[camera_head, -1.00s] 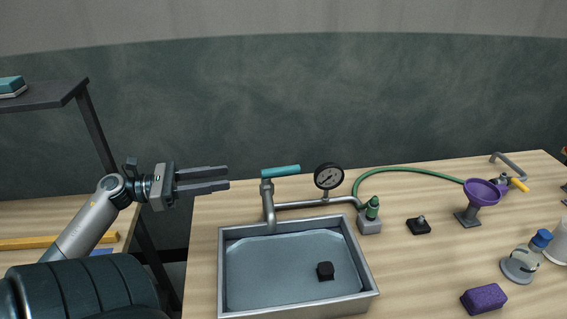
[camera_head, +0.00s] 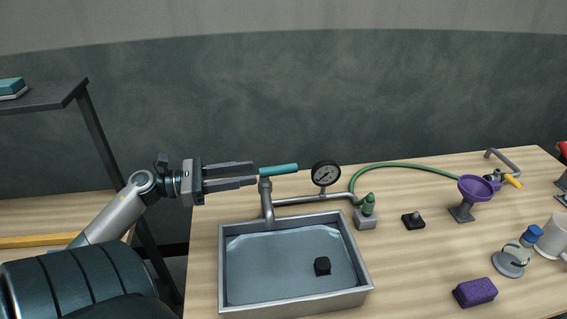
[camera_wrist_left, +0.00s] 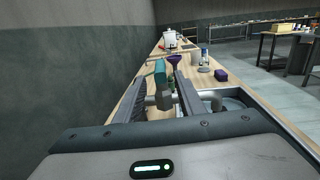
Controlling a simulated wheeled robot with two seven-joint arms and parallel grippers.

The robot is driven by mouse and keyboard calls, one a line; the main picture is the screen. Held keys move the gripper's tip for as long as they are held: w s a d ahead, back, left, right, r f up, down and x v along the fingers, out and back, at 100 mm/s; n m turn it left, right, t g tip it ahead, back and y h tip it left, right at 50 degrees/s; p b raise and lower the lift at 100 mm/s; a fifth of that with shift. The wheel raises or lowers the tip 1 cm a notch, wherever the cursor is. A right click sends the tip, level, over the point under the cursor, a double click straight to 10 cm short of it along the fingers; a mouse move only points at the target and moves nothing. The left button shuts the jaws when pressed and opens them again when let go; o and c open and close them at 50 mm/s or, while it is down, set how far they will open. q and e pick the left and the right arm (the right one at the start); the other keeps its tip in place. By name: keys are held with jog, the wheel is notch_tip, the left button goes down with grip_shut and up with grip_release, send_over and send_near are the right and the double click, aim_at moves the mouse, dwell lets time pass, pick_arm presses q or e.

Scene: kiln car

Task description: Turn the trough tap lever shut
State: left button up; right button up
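The teal tap lever (camera_head: 279,169) sits on top of the grey tap post (camera_head: 267,203) at the back left of the metal trough (camera_head: 228,285). The lever points right in the head view. My left gripper (camera_head: 256,175) is open, its two dark fingers pointing right, with the tips close to the lever's left end. In the left wrist view the teal lever (camera_wrist_left: 160,73) shows between or just beyond the fingers (camera_wrist_left: 160,90); I cannot tell whether they touch it. My right gripper is not in view.
A pressure gauge (camera_head: 325,173) stands right of the tap on the pipe. A green bottle-shaped fitting (camera_head: 368,204), black knob block (camera_head: 413,221), purple funnel (camera_head: 476,188) and purple sponge (camera_head: 474,292) are further right. A black cube (camera_head: 322,266) lies in the trough. A shelf (camera_head: 50,94) stands left.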

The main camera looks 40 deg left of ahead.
aim_at(284, 166)
pick_arm(q)
jog(key=p+x, duration=0.3)
jog(key=x, duration=0.6)
jog(key=shift+r, duration=0.15)
jog(key=shift+p+x, duration=0.45)
jog(key=shift+x, duration=0.4)
grip_shut()
